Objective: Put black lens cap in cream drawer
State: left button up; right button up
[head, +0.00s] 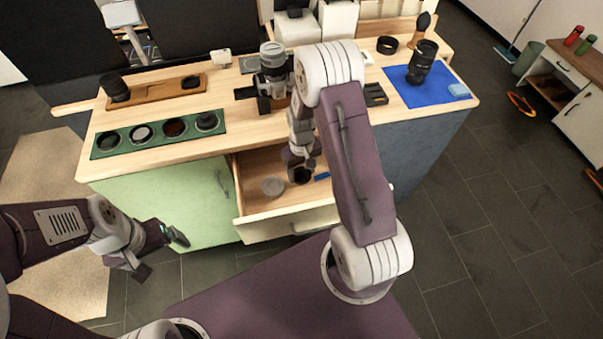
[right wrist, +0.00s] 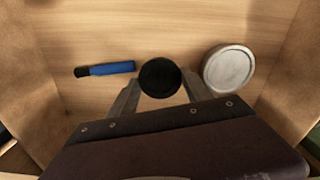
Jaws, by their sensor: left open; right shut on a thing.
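The cream drawer (head: 288,222) is pulled open below the wooden tabletop. My right gripper (head: 301,172) is inside the drawer opening, pointing down. In the right wrist view my right gripper (right wrist: 160,98) is shut on the black lens cap (right wrist: 159,76), a round dark disc held between the fingertips. The cap also shows in the head view (head: 302,177). It is over the drawer floor; I cannot tell whether it touches the wood. My left gripper (head: 158,252) is open and empty, low in front of the green cabinet door.
In the drawer, a grey round lid (right wrist: 229,70) lies right of the cap and a blue pen-like tool (right wrist: 105,69) lies left. On the tabletop stand a camera (head: 272,75), a green tray (head: 158,134) with several round pieces, and a blue mat (head: 430,94) with a black lens.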

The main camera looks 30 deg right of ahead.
jog(key=shift+w+f, duration=0.1)
jog(key=shift+f, duration=0.45)
jog(key=o, duration=1.5)
jog(key=shift+f, duration=0.1)
